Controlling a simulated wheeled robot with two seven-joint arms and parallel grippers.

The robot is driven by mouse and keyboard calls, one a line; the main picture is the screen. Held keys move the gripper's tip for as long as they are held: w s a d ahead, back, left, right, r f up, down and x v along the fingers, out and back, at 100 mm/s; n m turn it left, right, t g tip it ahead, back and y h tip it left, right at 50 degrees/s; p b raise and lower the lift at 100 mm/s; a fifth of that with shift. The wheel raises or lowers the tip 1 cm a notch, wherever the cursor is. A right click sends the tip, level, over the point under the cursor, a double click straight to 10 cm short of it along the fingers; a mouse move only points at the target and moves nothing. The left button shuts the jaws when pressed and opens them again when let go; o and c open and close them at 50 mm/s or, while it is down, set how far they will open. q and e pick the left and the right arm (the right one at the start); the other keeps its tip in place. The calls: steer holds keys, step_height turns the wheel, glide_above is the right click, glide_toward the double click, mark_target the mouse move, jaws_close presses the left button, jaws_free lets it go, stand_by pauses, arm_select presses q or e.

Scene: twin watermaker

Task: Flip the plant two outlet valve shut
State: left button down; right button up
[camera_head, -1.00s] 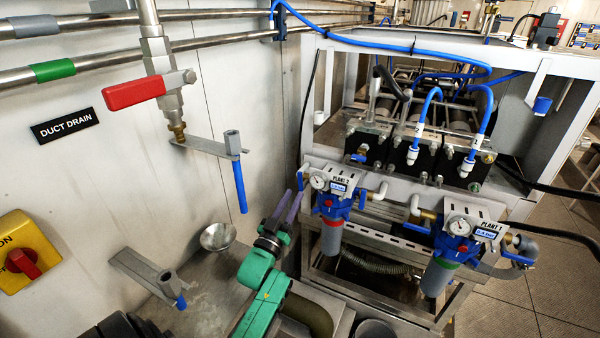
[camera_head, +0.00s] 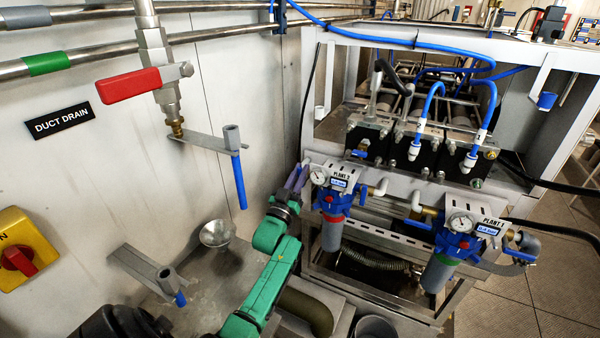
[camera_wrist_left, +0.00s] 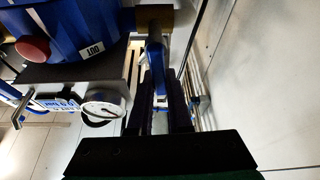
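The plant 2 filter unit (camera_head: 332,200) has a blue body, a red ring, a grey bowl and a round gauge under the PLANT 2 label (camera_head: 341,174). My left gripper (camera_head: 297,178) is at its left side, with two purple-grey fingers pointing up and away. The blue lever of the outlet valve (camera_wrist_left: 155,58) shows in the left wrist view below a brass fitting (camera_wrist_left: 153,17). The lever reaches between the fingertips of my left gripper (camera_wrist_left: 160,85), which stand apart. I cannot tell whether they touch it. My right gripper is not in view.
The plant 1 unit (camera_head: 457,240) stands to the right on the same frame. The wall with the DUCT DRAIN sign (camera_head: 59,122) and a red-handled valve (camera_head: 130,86) is on the left. A steel funnel (camera_head: 215,234) sits left of my arm.

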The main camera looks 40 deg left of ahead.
arm_select(q)
steer(key=shift+d+f+m+h+b, duration=0.2)
steer(key=shift+m+h+b, duration=0.25)
steer(key=shift+m, duration=0.35)
steer(key=shift+r, duration=0.1)
steer(key=c, duration=1.1)
jaws_free()
steer(key=shift+w, duration=0.1)
steer(key=b+v, duration=0.1)
steer(key=v, duration=0.6)
steer(key=shift+b, duration=0.3)
steer(key=shift+s, duration=0.25)
